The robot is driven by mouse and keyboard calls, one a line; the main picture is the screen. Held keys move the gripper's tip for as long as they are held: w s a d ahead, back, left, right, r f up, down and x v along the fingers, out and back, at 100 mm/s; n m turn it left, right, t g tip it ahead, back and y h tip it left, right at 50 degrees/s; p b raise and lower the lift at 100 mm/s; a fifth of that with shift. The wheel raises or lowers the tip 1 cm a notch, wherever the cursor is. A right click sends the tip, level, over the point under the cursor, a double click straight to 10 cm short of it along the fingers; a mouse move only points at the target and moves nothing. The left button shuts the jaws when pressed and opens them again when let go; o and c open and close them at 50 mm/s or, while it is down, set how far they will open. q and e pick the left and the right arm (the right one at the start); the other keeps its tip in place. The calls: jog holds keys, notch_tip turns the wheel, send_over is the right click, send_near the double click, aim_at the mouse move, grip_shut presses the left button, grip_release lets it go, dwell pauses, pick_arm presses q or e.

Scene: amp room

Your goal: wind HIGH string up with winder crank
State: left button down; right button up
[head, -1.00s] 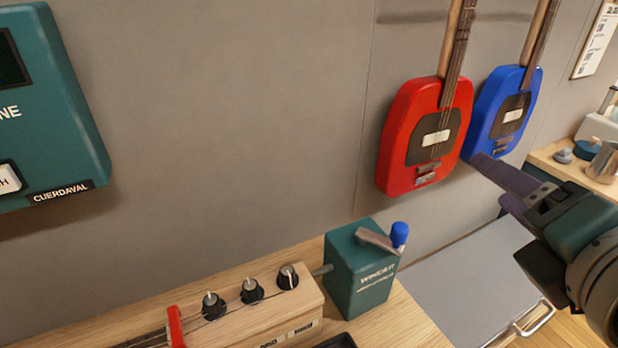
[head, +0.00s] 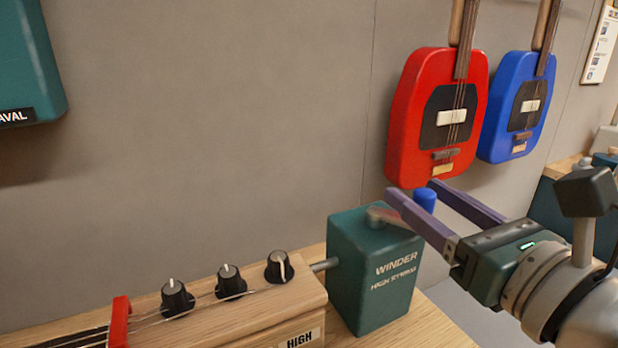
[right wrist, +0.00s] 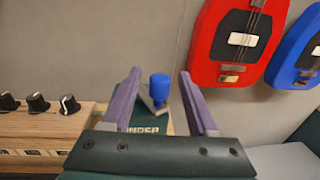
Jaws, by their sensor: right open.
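The green winder box (head: 372,275), lettered "WINDER HIGH STRING", stands on the wooden bench top. Its grey crank arm (head: 384,216) is on top and carries a blue knob (head: 425,199). My right gripper (head: 412,190) is open, with its purple fingers reaching over the winder around the knob. In the right wrist view the knob (right wrist: 159,88) shows between the two fingers, with no finger seen touching it. The wooden string instrument (head: 240,315), with a "HIGH" label, joins the winder by a short shaft. Its strings run toward a red piece (head: 120,322). My left gripper is out of view.
Several black control knobs (head: 279,266) sit on the instrument. A red guitar (head: 437,110) and a blue guitar (head: 517,110) hang on the grey wall behind the winder. A teal wall unit (head: 30,70) is at upper left. The wall between is bare.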

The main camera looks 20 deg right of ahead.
jog(key=shift+w, duration=1.75)
grip_shut()
